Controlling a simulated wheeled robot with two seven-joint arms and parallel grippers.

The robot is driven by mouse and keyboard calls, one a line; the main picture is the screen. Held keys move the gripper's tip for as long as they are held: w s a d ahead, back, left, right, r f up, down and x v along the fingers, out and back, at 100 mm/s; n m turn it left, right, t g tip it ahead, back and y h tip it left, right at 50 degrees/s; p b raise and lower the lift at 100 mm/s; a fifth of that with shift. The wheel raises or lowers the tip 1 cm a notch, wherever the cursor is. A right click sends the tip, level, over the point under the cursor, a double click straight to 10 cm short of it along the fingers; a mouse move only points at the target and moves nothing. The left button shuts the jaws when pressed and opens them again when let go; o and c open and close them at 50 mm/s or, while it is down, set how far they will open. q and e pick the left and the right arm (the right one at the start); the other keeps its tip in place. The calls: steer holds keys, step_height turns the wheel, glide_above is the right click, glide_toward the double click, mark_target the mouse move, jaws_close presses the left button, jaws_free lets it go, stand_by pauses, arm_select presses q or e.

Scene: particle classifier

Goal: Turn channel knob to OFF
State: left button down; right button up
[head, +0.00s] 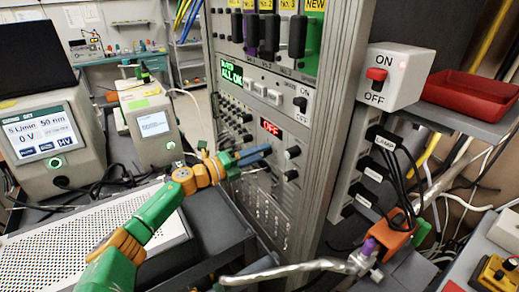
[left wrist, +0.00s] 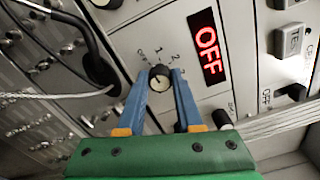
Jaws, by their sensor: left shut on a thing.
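The channel knob (left wrist: 159,77) is a small round knob with a pale face and dark rim, on a light panel with a printed scale around it. My left gripper (left wrist: 162,76) has its blue fingers shut on the knob, one on each side. My right gripper is in neither view.
Other black knobs (head: 292,152) and switches sit close by on the rack. A green display (head: 231,72) reads ALL OK. A white ON/OFF switch box (head: 402,75) is at the rack's right. In the left wrist view, dark cables (left wrist: 95,60) and a grey cable run left of the fingers.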

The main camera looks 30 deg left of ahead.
arm_select(q)
steer(key=shift+n+p, duration=0.5)
steer(key=shift+n, duration=1)
steer(key=c, duration=0.6)
jaws_free()
steer(key=b+v, duration=0.1)
steer(key=v, duration=0.6)
